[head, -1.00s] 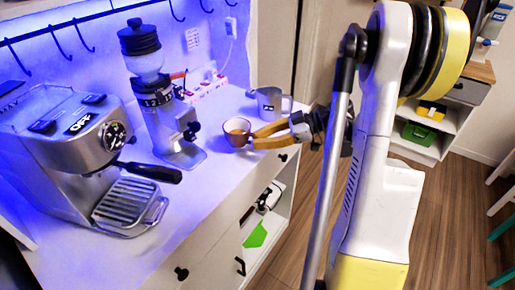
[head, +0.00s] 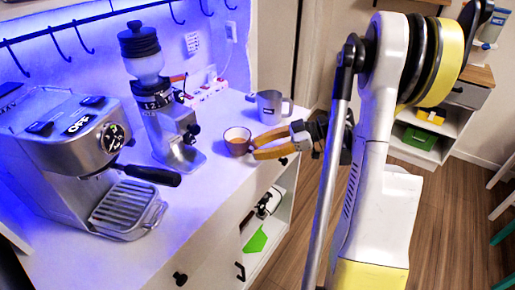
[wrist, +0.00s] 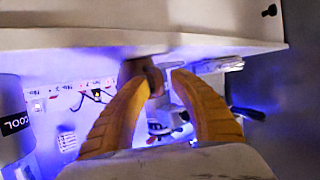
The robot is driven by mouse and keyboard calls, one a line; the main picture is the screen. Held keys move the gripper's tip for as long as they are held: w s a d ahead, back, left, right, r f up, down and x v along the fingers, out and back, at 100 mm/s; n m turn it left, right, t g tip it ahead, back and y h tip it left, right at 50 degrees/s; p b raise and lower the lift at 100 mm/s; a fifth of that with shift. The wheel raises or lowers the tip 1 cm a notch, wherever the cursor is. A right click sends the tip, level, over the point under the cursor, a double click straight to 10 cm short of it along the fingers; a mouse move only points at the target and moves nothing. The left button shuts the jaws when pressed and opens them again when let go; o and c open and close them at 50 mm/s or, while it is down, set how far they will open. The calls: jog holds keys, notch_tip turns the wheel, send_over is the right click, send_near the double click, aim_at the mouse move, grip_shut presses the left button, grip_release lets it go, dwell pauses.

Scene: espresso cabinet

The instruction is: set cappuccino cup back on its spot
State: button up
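My gripper (wrist: 165,77) has a visible gap between the right fingertip and the handle. The underside of the cup is hidden, so its contact with the counter is hard to tell.
A metal pitcher (head: 270,107) stands just behind the cup. The grinder (head: 160,100) and the espresso machine (head: 75,150) stand to the left. A power strip (head: 207,88) lies by the wall. The counter between grinder and cup is free.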

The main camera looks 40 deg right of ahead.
jog(key=p+v, duration=0.4)
jog(key=v, duration=0.7)
jog(key=w+a+r+m+g+h, duration=0.1)
jog(key=a+r+m+g+h, duration=0.15)
jog(key=a, duration=0.55)
jog(key=w+a+r+m+g+h, duration=0.1)
jog(key=a+r+m+h, duration=0.2)
jog(key=a, duration=0.6)
jog(key=s+a+m+t+h, duration=0.3)
jog(key=s+a+m+h, duration=0.2)
jog(key=s+a, duration=0.4)
jog(key=shift+s+a+m+h, duration=0.35)
jog(key=shift+s+a, duration=0.05)
